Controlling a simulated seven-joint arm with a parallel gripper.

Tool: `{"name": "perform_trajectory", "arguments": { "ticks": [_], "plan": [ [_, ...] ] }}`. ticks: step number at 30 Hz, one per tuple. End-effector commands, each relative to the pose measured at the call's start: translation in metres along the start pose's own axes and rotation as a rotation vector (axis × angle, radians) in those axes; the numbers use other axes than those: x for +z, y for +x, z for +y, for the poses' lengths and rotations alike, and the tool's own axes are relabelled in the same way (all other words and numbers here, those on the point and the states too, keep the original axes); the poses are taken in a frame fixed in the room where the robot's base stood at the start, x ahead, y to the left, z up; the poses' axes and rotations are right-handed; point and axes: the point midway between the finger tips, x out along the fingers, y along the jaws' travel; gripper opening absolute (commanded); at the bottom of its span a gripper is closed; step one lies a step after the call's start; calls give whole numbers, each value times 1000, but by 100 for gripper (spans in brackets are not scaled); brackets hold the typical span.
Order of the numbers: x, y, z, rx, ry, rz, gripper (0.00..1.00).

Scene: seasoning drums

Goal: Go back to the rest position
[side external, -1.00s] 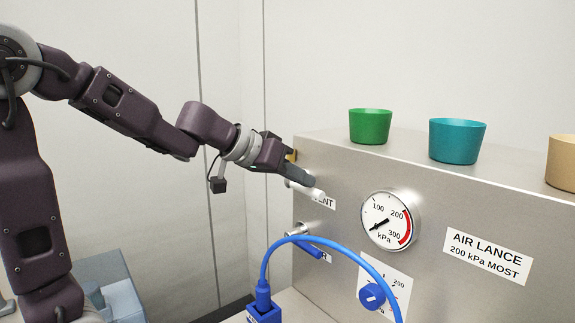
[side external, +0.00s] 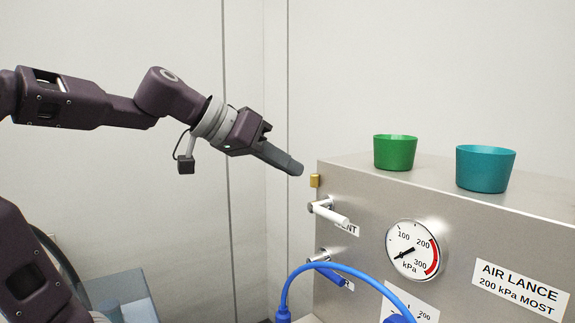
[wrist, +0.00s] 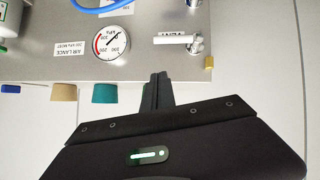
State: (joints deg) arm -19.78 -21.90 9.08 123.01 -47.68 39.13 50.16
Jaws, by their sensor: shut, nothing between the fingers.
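My gripper (side external: 297,168) is shut and empty in the side external view. It is in the air to the left of the steel air panel's upper left corner, apart from it. In the wrist view my shut fingers (wrist: 158,78) show as one dark bar pointing at the panel, which appears upside down there. The white vent handle (side external: 330,213) sticks out on the panel front below and right of the gripper; it also shows in the wrist view (wrist: 172,40). A small brass block (side external: 315,181) is at the panel's left edge, just beyond the fingertips.
The steel panel (side external: 365,200) carries a gauge (side external: 413,249), a blue handle (side external: 330,276) and a blue hose (side external: 340,264). A green cup (side external: 395,153) and a teal cup (side external: 485,169) stand on its top. The space left of the panel is open before the pale wall.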

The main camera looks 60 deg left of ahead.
Motion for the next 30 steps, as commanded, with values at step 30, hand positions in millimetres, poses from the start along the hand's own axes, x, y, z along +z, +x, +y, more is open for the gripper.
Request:
{"name": "perform_trajectory", "arguments": {
  "ticks": [30],
  "plan": [
    [258, -57, 41, -161, 153, -490, 0]
  ]
}}
